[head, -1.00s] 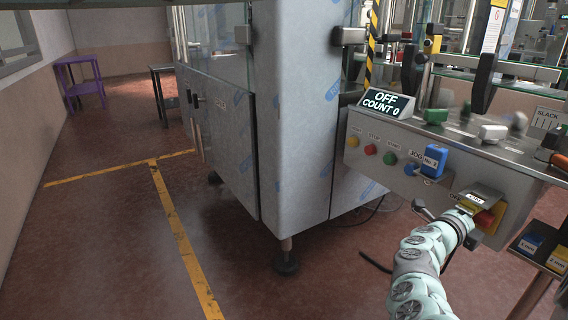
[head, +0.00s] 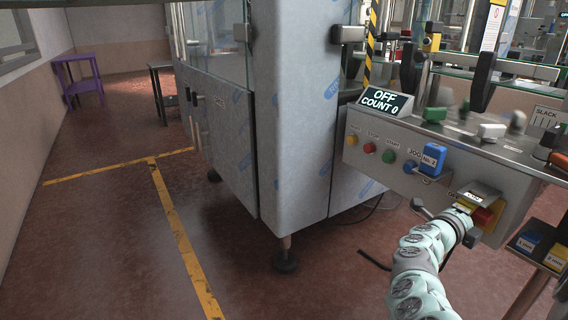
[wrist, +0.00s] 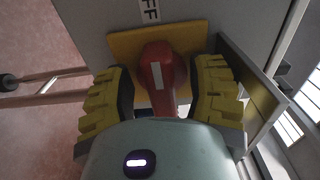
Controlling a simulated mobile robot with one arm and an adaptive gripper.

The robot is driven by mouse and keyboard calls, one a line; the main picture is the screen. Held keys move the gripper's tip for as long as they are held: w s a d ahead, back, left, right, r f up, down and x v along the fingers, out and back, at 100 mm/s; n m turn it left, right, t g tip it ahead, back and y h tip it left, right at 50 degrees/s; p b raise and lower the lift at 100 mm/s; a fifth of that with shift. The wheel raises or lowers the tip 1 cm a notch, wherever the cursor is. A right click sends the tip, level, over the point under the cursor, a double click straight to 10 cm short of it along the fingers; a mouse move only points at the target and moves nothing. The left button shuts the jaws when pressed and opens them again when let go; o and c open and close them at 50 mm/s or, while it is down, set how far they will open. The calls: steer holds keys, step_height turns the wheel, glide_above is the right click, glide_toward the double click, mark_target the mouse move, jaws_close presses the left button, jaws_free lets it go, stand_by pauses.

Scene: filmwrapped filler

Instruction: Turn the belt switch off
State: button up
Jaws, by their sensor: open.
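The belt switch is a red rotary handle (wrist: 160,76) on a yellow plate (wrist: 199,32), with a white label partly reading "FF" above it. In the head view the red switch (head: 483,216) sits at the right end of the control panel under a small metal hood. In the wrist view my gripper (wrist: 163,86) is open, with one black-and-yellow finger on each side of the handle. I cannot tell whether either finger touches it. In the head view my gripper (head: 463,208) is mostly hidden by its own wrist.
A display (head: 385,103) reads "OFF COUNT 0". A metal side wall (wrist: 252,85) stands close right of the gripper. Open floor (head: 90,235) lies left.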

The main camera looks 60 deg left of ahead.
steer(key=shift+s+a, duration=0.1)
steer(key=shift+s, duration=0.4)
steer(key=s, duration=1.1)
steer(key=shift+a, duration=0.15)
